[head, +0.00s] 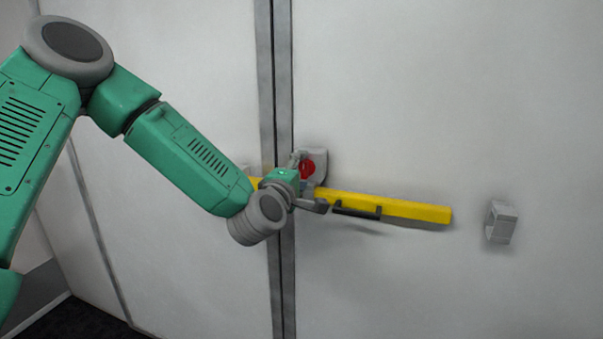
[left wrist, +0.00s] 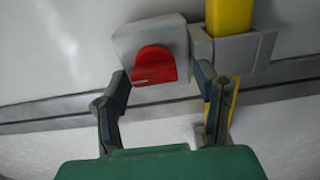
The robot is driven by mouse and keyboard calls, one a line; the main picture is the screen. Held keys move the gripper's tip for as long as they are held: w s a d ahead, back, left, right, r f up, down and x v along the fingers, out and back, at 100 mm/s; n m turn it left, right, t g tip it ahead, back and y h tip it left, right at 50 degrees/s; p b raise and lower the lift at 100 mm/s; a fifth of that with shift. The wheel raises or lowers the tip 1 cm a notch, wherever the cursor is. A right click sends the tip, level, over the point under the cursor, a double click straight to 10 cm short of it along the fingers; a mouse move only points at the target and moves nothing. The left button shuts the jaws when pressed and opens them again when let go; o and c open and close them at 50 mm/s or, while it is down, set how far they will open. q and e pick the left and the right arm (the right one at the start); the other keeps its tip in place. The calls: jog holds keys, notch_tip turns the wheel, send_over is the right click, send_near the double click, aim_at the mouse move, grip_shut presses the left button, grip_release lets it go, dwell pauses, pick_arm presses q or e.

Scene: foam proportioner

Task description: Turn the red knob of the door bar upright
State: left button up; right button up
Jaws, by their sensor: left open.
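The red knob (head: 307,169) sits on a grey housing (head: 320,163) beside the door seam, just above the yellow door bar (head: 400,208). In the left wrist view the red knob (left wrist: 153,66) shows clearly on its grey housing (left wrist: 140,38). My left gripper (head: 308,182) is at the knob in the head view, partly covering the housing. In the left wrist view my left gripper (left wrist: 163,82) is open, with one finger on either side of the knob; I cannot tell whether they touch it. The yellow bar (left wrist: 228,20) runs beside the right finger. My right gripper is not in view.
The yellow bar lies across the door seam (head: 276,100) and has a black handle (head: 357,211). A grey bracket (head: 501,222) stands out from the door to the right of the bar's end. The white door panels around are otherwise clear.

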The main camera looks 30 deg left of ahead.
pick_arm(q)
jog(key=shift+s, duration=0.1)
jog(key=v, duration=1.1)
jog(key=shift+s, duration=0.35)
jog(key=shift+f, duration=0.15)
jog(key=s+d+f+m+g+h, duration=0.2)
jog(key=s+d+f+m+g, duration=0.15)
jog(key=f, duration=0.45)
jog(key=s+d+f+m+g+h+b, duration=0.1)
jog(key=s+d+f+m+g, duration=0.1)
jog(key=f+m, duration=0.5)
jog(key=s+d+f+m+g+h, duration=0.2)
jog(key=d+f, duration=0.1)
jog(key=f, duration=0.7)
jog(key=s+f+m+g, duration=0.4)
jog(key=s+f, duration=0.3)
jog(key=s, duration=0.3)
jog(key=s+a+f+m+g+b, duration=0.1)
jog(key=s+f+m+g, duration=0.4)
jog(key=s+f, duration=0.3)
jog(key=s, duration=0.2)
jog(key=shift+s+f+y, duration=0.25)
jog(key=shift+y, duration=0.05)
